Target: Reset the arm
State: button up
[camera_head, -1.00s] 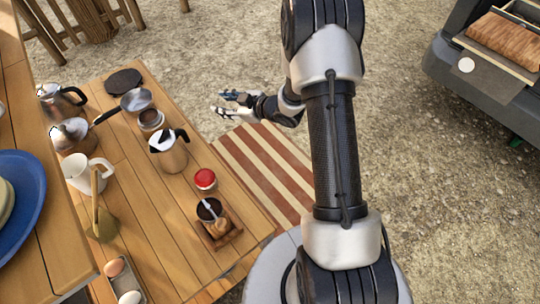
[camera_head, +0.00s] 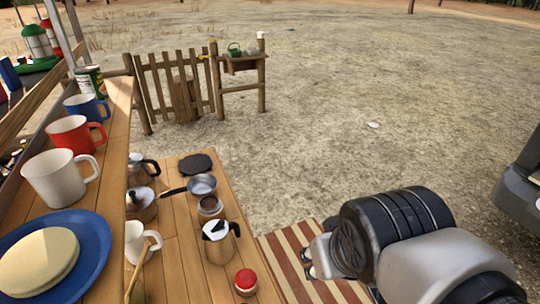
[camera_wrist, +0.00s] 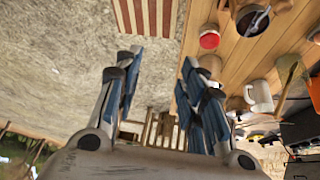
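My gripper (camera_wrist: 158,62) is open in the wrist view, its two blue-and-black fingers apart with nothing between them. In the head view my arm is folded at the lower right, and only a small part of the gripper (camera_head: 309,262) shows at its left side, above the striped mat (camera_head: 289,262). The mat also shows at the top of the wrist view (camera_wrist: 147,15). The gripper is clear of the wooden table.
The wooden table (camera_head: 183,262) holds a moka pot (camera_head: 219,243), a saucepan (camera_head: 203,184) and a red-lidded jar (camera_head: 246,281). A higher shelf at left bears mugs and a blue plate (camera_head: 92,240). A fence (camera_head: 172,85) stands behind. Gravel ground is open in the middle.

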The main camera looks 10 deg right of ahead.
jog(key=shift+g+y, duration=0.4)
jog(key=s, duration=0.1)
jog(key=s+a, duration=0.1)
jog(key=s, duration=0.1)
jog(key=s+a, duration=0.1)
jog(key=shift+s+f, duration=0.2)
jog(key=shift+f, duration=0.1)
